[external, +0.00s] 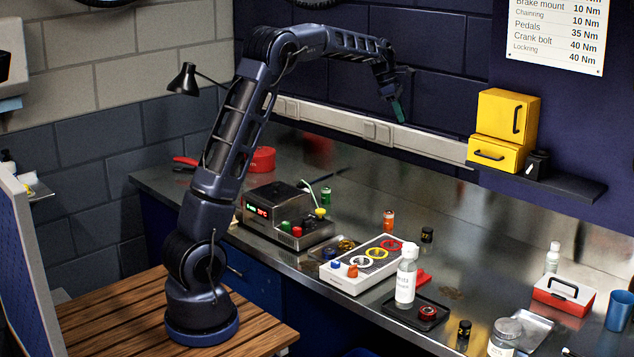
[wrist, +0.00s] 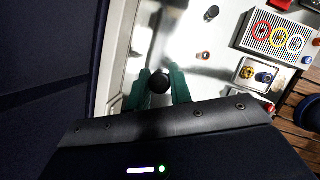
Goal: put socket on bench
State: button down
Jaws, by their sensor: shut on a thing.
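My gripper (external: 397,110) is raised high over the back of the bench (external: 480,265), close to the dark wall, with its green fingers pointing down. In the wrist view, the green fingers of my gripper (wrist: 159,88) are shut on a dark round piece, which appears to be the socket (wrist: 159,83). Only its rounded end shows between the fingertips. In the external view the held piece is too small and dark to make out. The metal bench surface lies well below, apart from the socket.
A grey box with coloured rings (external: 373,262), a white bottle (external: 406,276) and a device with a red display (external: 284,215) stand on the bench. Yellow boxes (external: 502,130) sit on a wall shelf at right. Bare metal shows at the bench's back middle.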

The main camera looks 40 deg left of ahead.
jog(key=s+d, duration=0.2)
jog(key=d, duration=0.7)
jog(key=s+d, duration=0.2)
jog(key=d, duration=0.8)
jog(key=m+g, duration=0.1)
jog(key=m, duration=0.2)
send_over(489, 319)
jog(key=a, duration=0.2)
jog(key=shift+h, duration=0.3)
jog(key=f, duration=3.1)
jog(key=shift+s+d+f, duration=0.1)
jog(key=shift+s+d, duration=0.05)
jog(key=shift+d, duration=0.2)
jog(key=shift+f, duration=0.15)
jog(key=c, duration=1.3)
grip_release()
jog(key=shift+o, duration=0.2)
